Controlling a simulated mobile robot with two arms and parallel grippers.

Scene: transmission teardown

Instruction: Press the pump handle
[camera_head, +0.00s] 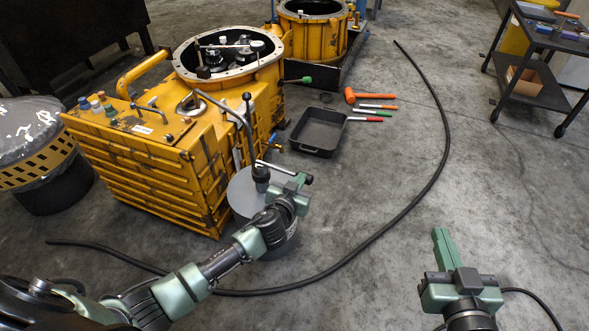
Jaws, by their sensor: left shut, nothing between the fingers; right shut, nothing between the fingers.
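A grey cylindrical pump drum (243,193) stands on the floor against the front right side of the yellow transmission housing. A thin metal bar (280,169) with a dark end lies across the top at the right; I cannot tell which of these is the pump handle. My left gripper (297,184) is shut and empty, close beside the bar, and its wrist covers part of the drum. Whether it touches the bar is unclear. My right gripper (441,240) is shut and empty over open floor.
The yellow housing (150,165) stands left of the drum. A black tray (318,131) and several hand tools (370,107) lie behind. A long black hose (440,140) curves across the floor. A dark cart (540,90) stands far right. The right floor is mostly clear.

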